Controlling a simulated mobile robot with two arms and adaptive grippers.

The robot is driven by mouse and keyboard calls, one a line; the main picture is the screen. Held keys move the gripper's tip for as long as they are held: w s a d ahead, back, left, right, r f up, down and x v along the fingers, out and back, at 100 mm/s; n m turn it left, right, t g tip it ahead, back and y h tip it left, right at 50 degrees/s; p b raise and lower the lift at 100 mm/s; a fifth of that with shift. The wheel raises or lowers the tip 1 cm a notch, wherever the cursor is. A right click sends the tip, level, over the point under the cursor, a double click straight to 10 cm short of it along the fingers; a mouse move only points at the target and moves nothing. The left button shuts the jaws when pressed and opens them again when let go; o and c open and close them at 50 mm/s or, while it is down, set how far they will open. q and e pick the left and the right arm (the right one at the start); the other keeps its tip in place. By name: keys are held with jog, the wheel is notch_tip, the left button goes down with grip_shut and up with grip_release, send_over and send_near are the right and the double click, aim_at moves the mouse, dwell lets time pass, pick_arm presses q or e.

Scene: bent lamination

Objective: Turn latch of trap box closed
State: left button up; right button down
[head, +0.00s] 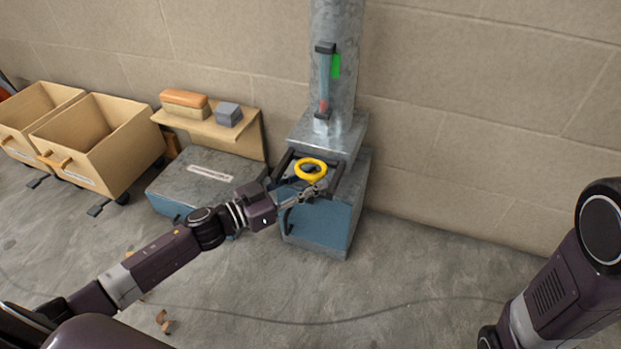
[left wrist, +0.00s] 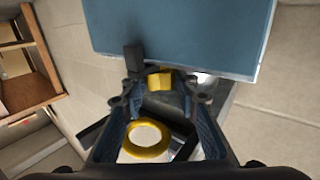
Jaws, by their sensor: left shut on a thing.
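The trap box (head: 322,232) is a blue-fronted grey box below a metal duct pipe. A yellow ring (head: 299,174) shows at its top between dark bars. My left gripper (head: 314,188) reaches the top front of the box by the ring. In the left wrist view the ring (left wrist: 147,156) lies between the finger bases, and a small yellow block (left wrist: 159,79) sits between the fingertips (left wrist: 160,90), below the blue panel (left wrist: 185,35). The left gripper is shut on this yellow part, which seems to be the latch; the fingers hide part of it. My right gripper is out of view.
A grey-topped chest (head: 205,178) stands left of the trap box, below a shelf (head: 195,124) with a brush (head: 185,103) and a grey block (head: 229,114). Wooden bins (head: 110,165) stand farther left. Wood shavings (head: 164,322) lie on the floor.

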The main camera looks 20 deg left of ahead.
pick_arm(q)
jog(key=shift+r, duration=0.1)
jog(key=o, duration=1.1)
jog(key=shift+w+d, duration=0.1)
jog(key=shift+o, duration=0.2)
jog(key=v, duration=1.2)
